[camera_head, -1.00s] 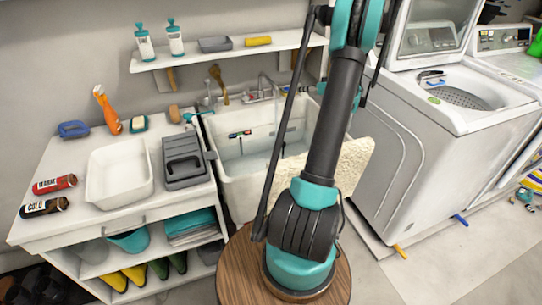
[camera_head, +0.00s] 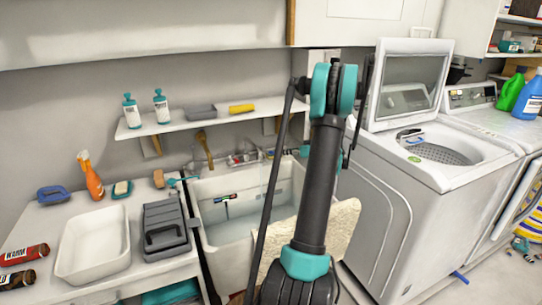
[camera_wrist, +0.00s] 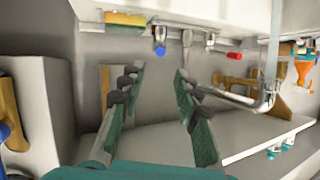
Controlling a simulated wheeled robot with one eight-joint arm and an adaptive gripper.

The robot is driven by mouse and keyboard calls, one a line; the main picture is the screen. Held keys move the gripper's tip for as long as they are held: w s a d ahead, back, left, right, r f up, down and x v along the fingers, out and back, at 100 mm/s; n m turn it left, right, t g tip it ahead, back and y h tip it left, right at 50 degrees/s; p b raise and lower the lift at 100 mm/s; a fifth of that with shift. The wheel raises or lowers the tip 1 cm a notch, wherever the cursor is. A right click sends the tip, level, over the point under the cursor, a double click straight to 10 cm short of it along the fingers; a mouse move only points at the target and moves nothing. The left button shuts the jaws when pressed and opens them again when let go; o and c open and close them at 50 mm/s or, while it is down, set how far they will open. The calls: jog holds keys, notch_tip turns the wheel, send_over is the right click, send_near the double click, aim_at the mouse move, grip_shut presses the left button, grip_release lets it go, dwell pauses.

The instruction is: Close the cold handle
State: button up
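A handle with a blue end (camera_wrist: 160,41), which looks like the cold one, shows at the top middle of the wrist view. A handle with a red end (camera_wrist: 234,56) lies to its right, near a curved metal spout (camera_wrist: 262,98). My gripper (camera_wrist: 160,75) is open and empty, its two fingers spread apart. The blue end appears just beyond and between the fingertips, with no contact visible. In the head view the tap (camera_head: 250,157) is small behind the sink (camera_head: 222,236).
A wall shelf (camera_head: 205,124) holds bottles and a tray above the sink. A counter (camera_head: 105,208) with a white basin and grey case stands left. A washer (camera_head: 395,235) with its lid up stands right. A beige cloth (camera_head: 340,232) hangs near my arm.

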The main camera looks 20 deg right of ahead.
aim_at(271, 152)
jog(key=x, duration=1.2)
jog(key=shift+w+f, duration=0.15)
jog(key=shift+w, duration=0.15)
jog(key=shift+a, duration=0.1)
grip_shut()
